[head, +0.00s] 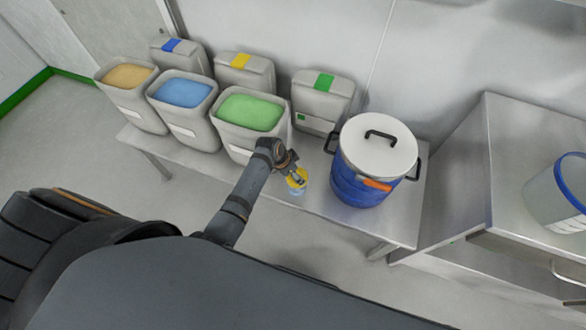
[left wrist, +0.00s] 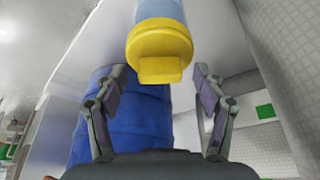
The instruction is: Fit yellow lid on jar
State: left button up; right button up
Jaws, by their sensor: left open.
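A small clear-blue jar (head: 297,191) stands on the steel bench near its front edge, left of the blue drum. The yellow lid (head: 299,181) sits at its top, and my left gripper (head: 294,172) is just above, partly covering it. In the left wrist view the lid (left wrist: 160,52) lies against the end of the jar (left wrist: 161,9), with its raised grip tab towards me. They look in line; I cannot tell whether the lid is fully seated. My left gripper (left wrist: 158,98) is open and empty, its fingers apart from the lid. My right gripper is not in view.
A blue drum (head: 354,187) with a white handled lid stands close to the right. Bins of tan (head: 128,76), blue (head: 182,92) and green (head: 251,112) powder stand left, closed containers behind them. A blue-rimmed bucket (head: 555,200) is at the far right.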

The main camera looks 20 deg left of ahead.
pick_arm(q)
jog(key=v, duration=1.1)
jog(key=shift+s+r, duration=0.2)
jog(key=shift+r, duration=0.1)
jog(key=shift+a, duration=0.1)
jog(key=s+a+f+n+y+p, duration=0.1)
jog(key=s+a+f+n, duration=0.1)
jog(key=s+f, duration=0.45)
jog(key=s+a+f+n+g+y+p, duration=0.1)
jog(key=s+a+f+n+p, duration=0.15)
jog(key=f, duration=0.65)
jog(key=s+a+f+n+y, duration=0.1)
jog(key=s+a+f, duration=0.1)
jog(key=s+f, duration=0.5)
jog(key=s+a+f, duration=0.1)
jog(key=s+f, duration=0.2)
jog(key=s, duration=0.4)
jog(key=s+a+f+n+p, duration=0.1)
jog(key=s+f, duration=0.2)
jog(key=s, duration=0.3)
jog(key=s+a+f+n+g+p, duration=0.1)
jog(key=s+f, duration=0.2)
jog(key=s, duration=0.4)
jog(key=shift+s+f+y, duration=0.25)
jog(key=shift+s+y, duration=0.05)
jog(key=shift+y, duration=0.1)
jog(key=shift+a+n, duration=0.1)
jog(key=shift+n, duration=0.15)
